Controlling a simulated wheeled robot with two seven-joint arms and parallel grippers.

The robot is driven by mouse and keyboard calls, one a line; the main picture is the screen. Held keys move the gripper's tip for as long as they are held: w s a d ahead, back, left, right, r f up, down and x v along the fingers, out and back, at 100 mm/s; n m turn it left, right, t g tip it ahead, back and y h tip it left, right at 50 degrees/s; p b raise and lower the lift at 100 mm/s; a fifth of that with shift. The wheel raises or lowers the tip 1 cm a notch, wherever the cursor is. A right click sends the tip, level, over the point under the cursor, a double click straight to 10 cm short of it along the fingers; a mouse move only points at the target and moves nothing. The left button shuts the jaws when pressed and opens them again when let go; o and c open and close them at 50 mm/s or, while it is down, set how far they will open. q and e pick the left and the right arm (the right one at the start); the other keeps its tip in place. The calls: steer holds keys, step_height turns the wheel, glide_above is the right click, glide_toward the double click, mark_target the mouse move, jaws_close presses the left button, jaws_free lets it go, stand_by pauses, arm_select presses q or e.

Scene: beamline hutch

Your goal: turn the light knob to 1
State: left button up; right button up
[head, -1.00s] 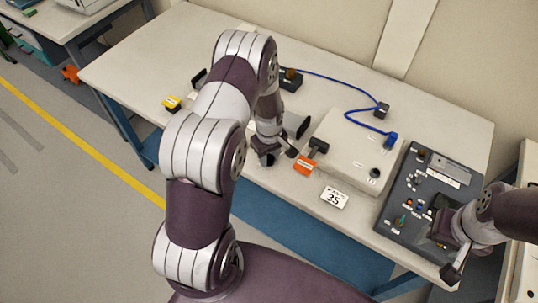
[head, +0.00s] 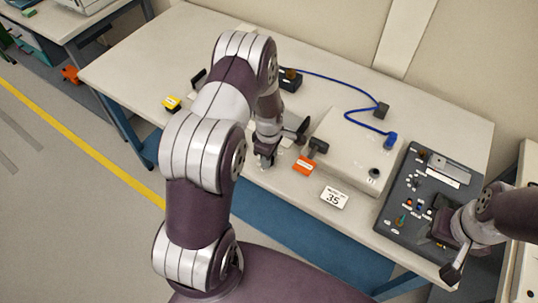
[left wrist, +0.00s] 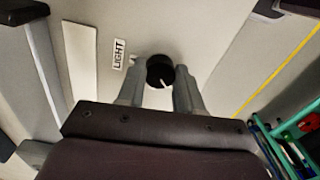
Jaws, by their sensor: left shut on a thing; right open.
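The light knob (left wrist: 158,68) is a round black knob with a white pointer line, on a pale surface beside a "LIGHT" label (left wrist: 118,53). The pointer slants toward the lower right in the left wrist view. No scale numbers can be read around it. My left gripper (left wrist: 160,76) is shut on the knob, one finger on each side. In the head view, my left gripper (head: 266,160) is at the near side of the table, and the knob is not distinguishable there. My right gripper (head: 444,254) is open over the near right part of the dark control panel (head: 392,213).
A pale box (head: 350,150) with a blue cable (head: 335,82) stands right of my left gripper. An orange tag (head: 304,166) and a "35" card (head: 334,198) are near the table's front. A yellow item (head: 171,103) lies at the left. The table's far left (head: 140,62) is clear.

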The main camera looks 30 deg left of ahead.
stand_by(0.3)
arm_select(q)
steer(key=o, duration=1)
steer(key=shift+o, duration=0.2)
step_height(320, 180, up, 13)
steer(key=b, duration=0.1)
steer(key=shift+f, duration=0.15)
